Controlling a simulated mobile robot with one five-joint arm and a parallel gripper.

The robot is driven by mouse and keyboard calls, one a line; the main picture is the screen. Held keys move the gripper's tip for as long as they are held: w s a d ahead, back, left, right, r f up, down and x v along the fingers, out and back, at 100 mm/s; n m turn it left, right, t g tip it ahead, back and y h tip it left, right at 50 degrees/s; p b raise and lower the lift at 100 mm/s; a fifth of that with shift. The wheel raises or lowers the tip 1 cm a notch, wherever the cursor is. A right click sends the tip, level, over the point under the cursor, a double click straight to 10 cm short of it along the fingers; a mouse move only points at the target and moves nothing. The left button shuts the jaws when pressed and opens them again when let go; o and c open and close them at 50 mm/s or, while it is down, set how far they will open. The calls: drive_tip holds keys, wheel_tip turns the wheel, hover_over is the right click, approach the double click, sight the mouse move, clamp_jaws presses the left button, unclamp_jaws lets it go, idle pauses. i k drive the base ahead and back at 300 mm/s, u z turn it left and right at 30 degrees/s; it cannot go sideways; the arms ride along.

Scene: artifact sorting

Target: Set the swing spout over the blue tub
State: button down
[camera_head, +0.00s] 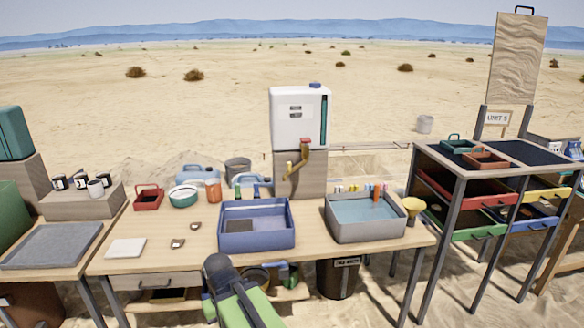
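The swing spout (291,168) is a short brass-coloured pipe with a red handle (305,142), in front of the wooden stand under the white water tank (298,118). Its lower end points down and slightly left, near the back right corner of the blue tub (257,241); I cannot tell whether it lies over the rim. The blue tub stands on the middle of the table, with a dark patch inside. My green and dark arm shows at the bottom, in front of the table and apart from the spout. I cannot make out my gripper's fingers.
A grey tub (366,232) of water stands right of the blue tub, with a gap between them. A white tile (126,248) and small sherds (177,243) lie on the left of the table (205,262). A drawer rack (462,167) stands at the right.

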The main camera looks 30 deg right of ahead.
sight(290, 170)
drive_tip(key=i, duration=0.95)
